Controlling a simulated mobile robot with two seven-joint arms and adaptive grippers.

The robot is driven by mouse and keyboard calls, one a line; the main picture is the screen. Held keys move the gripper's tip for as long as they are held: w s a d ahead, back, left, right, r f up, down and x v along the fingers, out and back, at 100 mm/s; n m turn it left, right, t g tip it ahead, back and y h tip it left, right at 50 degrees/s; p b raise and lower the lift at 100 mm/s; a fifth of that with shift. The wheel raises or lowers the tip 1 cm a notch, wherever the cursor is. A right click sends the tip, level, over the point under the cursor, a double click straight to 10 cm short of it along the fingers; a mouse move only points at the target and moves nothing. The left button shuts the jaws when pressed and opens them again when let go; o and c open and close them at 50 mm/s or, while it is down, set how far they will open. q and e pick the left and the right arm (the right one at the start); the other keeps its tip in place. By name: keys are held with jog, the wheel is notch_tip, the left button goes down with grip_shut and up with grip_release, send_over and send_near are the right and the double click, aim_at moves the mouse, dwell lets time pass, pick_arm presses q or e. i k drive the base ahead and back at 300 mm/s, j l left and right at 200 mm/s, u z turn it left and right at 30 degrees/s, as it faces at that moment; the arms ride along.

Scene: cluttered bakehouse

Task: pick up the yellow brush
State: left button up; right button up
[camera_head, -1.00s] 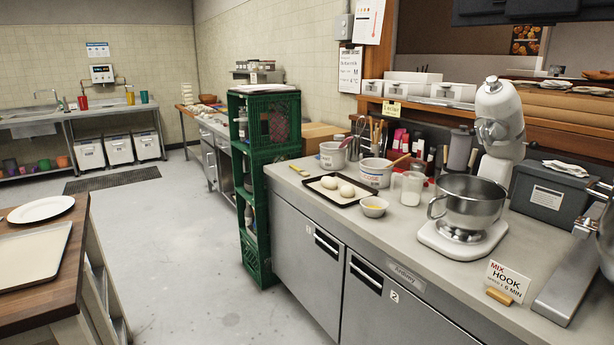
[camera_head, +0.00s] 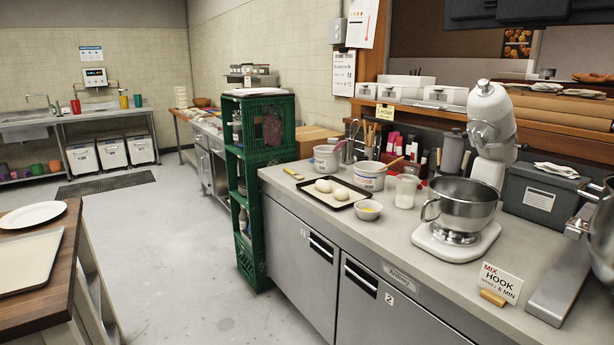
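A small, thin yellow item (camera_head: 293,173), which looks like the yellow brush, lies on the grey counter (camera_head: 400,232) near its far left end. It is too small to make out its bristles. It lies left of the dark tray (camera_head: 340,207) that holds pale dough balls. Neither of my grippers is in view, and nothing touches the yellow item.
White tubs (camera_head: 326,158), a small bowl (camera_head: 368,210) and a stand mixer (camera_head: 460,225) crowd the counter. A green crate stack (camera_head: 258,190) stands at its left end. A wood-topped table (camera_head: 65,275) is at left. The floor (camera_head: 180,255) between them is clear.

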aim_at(297, 175)
jog(key=i+z, duration=0.15)
jog(key=z, duration=0.2)
jog(key=i+j+z, duration=0.1)
jog(key=z, duration=0.25)
jog(key=j+z, duration=0.3)
jog(key=i+j+z, duration=0.3)
jog(key=j, duration=0.25)
jog(key=i+j+z, duration=0.15)
jog(key=j, duration=0.15)
jog(key=i+j, duration=0.15)
jog(key=j, duration=0.3)
jog(key=i+j+z, duration=0.1)
jog(key=j, duration=0.35)
jog(key=i+j, duration=0.15)
jog(key=j, duration=0.3)
jog(key=i+j+z, duration=0.1)
jog(key=j, duration=0.35)
